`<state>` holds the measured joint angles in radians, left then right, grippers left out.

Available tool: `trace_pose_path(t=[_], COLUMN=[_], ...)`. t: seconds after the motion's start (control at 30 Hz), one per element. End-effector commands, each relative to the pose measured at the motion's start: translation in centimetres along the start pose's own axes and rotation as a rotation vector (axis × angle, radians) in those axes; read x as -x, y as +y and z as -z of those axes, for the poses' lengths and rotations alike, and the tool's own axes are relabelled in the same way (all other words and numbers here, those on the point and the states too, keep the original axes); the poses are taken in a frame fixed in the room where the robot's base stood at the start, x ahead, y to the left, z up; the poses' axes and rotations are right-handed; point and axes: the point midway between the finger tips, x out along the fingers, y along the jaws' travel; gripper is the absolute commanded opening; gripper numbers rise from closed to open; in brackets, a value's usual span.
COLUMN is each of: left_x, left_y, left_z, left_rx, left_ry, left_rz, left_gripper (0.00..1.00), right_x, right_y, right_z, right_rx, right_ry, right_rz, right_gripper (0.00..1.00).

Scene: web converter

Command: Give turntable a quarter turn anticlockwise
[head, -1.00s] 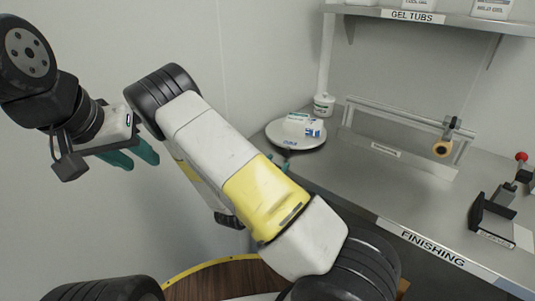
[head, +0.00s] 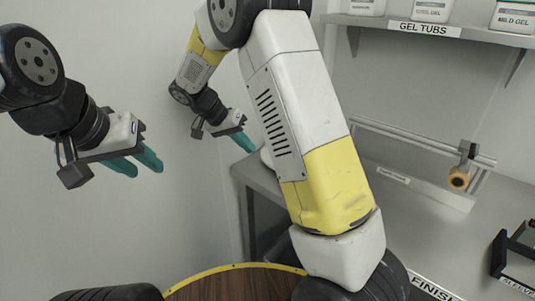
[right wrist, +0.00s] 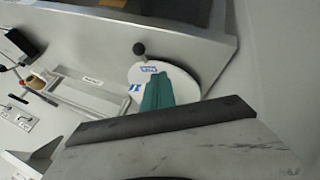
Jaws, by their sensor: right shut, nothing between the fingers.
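The turntable (right wrist: 205,62) is a white round disc in the right wrist view. A dark ball knob (right wrist: 139,48) stands at its rim and a blue-marked label (right wrist: 150,69) shows near it. White-and-blue packaging (right wrist: 133,89) shows beside the fingers, partly hidden. In the head view my right arm hides nearly all of the turntable. My right gripper (head: 251,147) is shut and empty; its teal fingers (right wrist: 167,75) overlap the disc in the wrist view, and contact cannot be told. My left gripper (head: 147,170) is open and empty at the left, away from the bench.
The grey bench (head: 410,225) runs along the right wall. A rail frame with a tape roll (head: 458,178) stands on it. A shelf with gel tubs (head: 432,10) hangs above. A dark stand (head: 515,255) is at the right edge. Free air lies by the left wall.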

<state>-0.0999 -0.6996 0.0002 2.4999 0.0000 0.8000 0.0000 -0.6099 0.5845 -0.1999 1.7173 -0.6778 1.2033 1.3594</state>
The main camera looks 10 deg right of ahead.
Motion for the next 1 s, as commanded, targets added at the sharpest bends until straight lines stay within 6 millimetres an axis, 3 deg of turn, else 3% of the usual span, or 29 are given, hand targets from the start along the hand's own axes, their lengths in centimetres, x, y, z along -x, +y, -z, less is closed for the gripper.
trace_pose_path(t=[0.17,0.63,0.8,1.0], left_x=[0.0,0.0,0.0,0.0], left_y=[0.0,0.0,0.0,0.0], left_z=[0.0,0.0,0.0,0.0], left_rx=[0.0,0.0,0.0,0.0], left_ry=[0.0,0.0,0.0,0.0], left_rz=[0.0,0.0,0.0,0.0], left_gripper=[0.36,0.36,0.36,0.36], right_x=[-0.4,-9.9,-11.1,-11.8], right_y=[-0.3,-0.3,1.8,2.7], right_z=[-0.1,-0.3,-0.5,-0.7], right_rx=[-0.042,-0.036,-0.037,-0.037], right_ry=[-0.021,-0.021,-0.019,-0.017], right_rz=[0.024,0.018,0.021,0.022], right_gripper=[0.0,0.0,0.0,0.0])
